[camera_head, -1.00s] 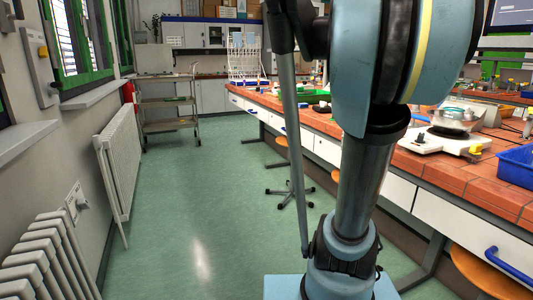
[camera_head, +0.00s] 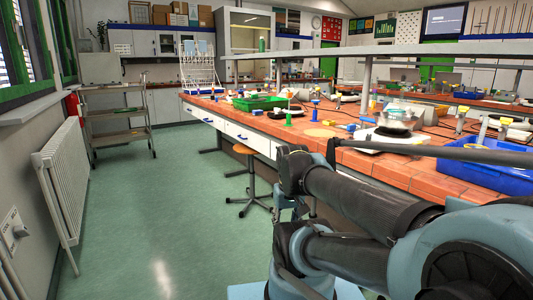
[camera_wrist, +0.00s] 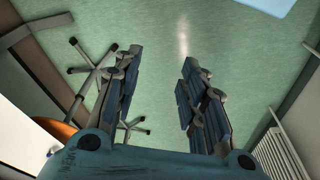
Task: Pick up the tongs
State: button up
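I cannot make out the tongs in either view. The tiled bench (camera_head: 385,170) runs along the right side of the head view with many small items on it, too small to tell apart. In the wrist view my gripper (camera_wrist: 160,65) is open and empty, its two fingers apart with green floor between them. The gripper's fingers cannot be made out in the head view, where my arm fills the lower right and hides part of the bench front.
A blue crate (camera_head: 490,178) sits at the bench's near right, beside a white device (camera_head: 393,140). A green tray (camera_head: 262,103) is farther back. A stool (camera_head: 246,150) stands by the bench. A radiator (camera_head: 68,180) and a cart (camera_head: 115,112) are left. The floor between is clear.

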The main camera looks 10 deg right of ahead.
aim_at(362, 119)
jog(key=z, duration=1.2)
